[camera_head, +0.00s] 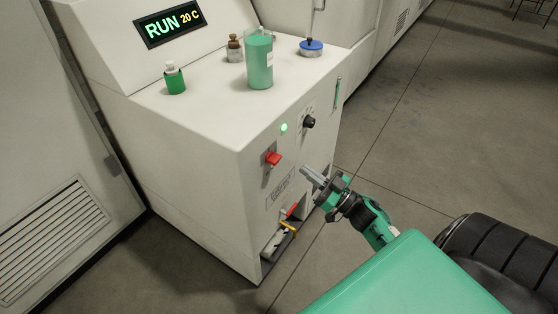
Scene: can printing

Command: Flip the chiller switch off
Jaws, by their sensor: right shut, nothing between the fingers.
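The chiller (190,140) is a white cabinet in the head view. Its screen (168,24) reads "RUN 20 C". A red switch (272,158) is on its front panel, below a lit green lamp (284,127) and left of a black knob (309,122). My right gripper (306,172) is shut and empty, a little right of the red switch and apart from it. The switch's exact position is too small to tell. My left gripper is not in view.
On the chiller top stand a green cylinder (259,62), a small green bottle (174,79), a brown-capped jar (235,49) and a blue-based item (311,47). Red and yellow handles (289,218) sit low in an opening on the front. The floor at right is clear.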

